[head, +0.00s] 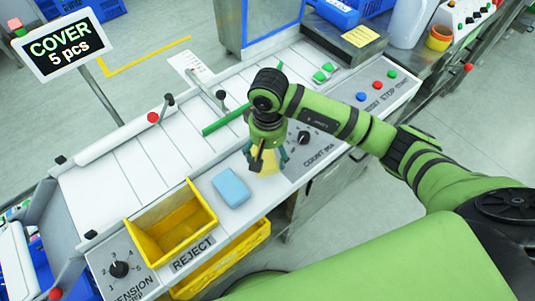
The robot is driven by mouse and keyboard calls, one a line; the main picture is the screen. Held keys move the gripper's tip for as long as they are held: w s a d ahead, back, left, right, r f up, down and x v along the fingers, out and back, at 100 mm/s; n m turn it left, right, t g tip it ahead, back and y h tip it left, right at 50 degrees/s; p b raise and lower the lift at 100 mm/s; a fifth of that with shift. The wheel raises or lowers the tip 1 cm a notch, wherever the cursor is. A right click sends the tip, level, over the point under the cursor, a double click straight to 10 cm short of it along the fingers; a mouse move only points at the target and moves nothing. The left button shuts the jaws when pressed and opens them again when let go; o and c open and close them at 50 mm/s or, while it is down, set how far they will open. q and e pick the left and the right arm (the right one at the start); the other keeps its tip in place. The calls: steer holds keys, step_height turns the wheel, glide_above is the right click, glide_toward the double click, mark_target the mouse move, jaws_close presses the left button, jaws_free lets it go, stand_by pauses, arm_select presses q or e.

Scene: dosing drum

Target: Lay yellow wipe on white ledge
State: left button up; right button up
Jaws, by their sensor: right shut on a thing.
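The yellow wipe (268,163) is in my right gripper (268,168), seen from above and partly hidden by the gripper and wrist. The right gripper is shut on it over the white ledge (240,162) at the machine's front, just left of the COUNT panel. I cannot tell whether the wipe touches the ledge. My left gripper is not in view.
A blue block (231,187) lies on the ledge to the left of the gripper. A yellow REJECT bin (172,222) stands further left. The COUNT knob (304,138) is close on the right. A green bar (226,120) lies behind.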

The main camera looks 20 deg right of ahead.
mark_target(268, 155)
step_height(268, 155, down, 2)
steer(key=shift+f+p, duration=0.2)
steer(key=shift+p, duration=0.35)
steer(key=shift+f, duration=0.6)
steer(key=o, duration=0.8)
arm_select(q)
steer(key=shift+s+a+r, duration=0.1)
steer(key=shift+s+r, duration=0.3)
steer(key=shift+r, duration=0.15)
